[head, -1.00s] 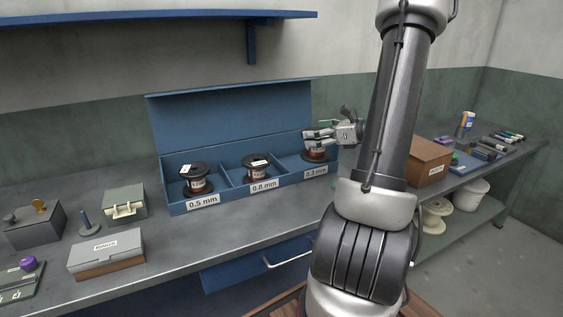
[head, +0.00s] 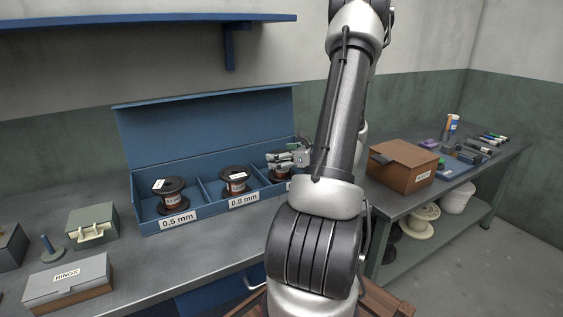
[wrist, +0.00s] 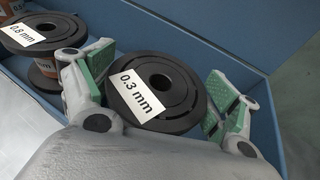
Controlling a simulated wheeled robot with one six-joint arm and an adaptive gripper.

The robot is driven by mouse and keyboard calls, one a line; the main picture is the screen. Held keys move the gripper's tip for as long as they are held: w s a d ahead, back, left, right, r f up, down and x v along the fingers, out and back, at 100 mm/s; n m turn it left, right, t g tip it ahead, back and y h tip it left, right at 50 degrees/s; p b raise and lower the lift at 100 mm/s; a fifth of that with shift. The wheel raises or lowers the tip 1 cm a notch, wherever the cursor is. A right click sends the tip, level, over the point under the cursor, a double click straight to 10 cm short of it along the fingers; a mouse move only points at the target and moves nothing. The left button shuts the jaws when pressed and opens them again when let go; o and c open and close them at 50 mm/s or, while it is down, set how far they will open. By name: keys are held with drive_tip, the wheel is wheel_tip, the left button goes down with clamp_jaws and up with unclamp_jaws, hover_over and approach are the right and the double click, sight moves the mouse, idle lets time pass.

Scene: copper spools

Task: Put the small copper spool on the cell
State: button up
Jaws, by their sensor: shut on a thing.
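A black-flanged spool labelled 0.3 mm (wrist: 184,100) is between the green-padded fingers of my gripper in the wrist view. In the head view this spool (head: 277,176) is partly hidden by my gripper (head: 284,160), at the right compartment of the blue bin (head: 210,112). My gripper is shut on it. I cannot tell whether the spool still touches the bin floor. Two other copper spools stand in the bin, one at the 0.5 mm label (head: 172,195) and one at the 0.8 mm label (head: 236,181). I cannot make out which thing is the cell.
A brown box (head: 400,170) stands on the bench right of my arm, with small tools and pens beyond it. A grey RINGS box (head: 66,282), a green case (head: 92,224) and a peg on a base (head: 50,250) are at left. The bench front before the bin is clear.

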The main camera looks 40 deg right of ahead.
drive_tip(key=shift+f, duration=0.85)
drive_tip(key=shift+f, duration=0.1)
drive_tip(key=o, duration=1.4)
drive_tip(key=shift+c, duration=0.2)
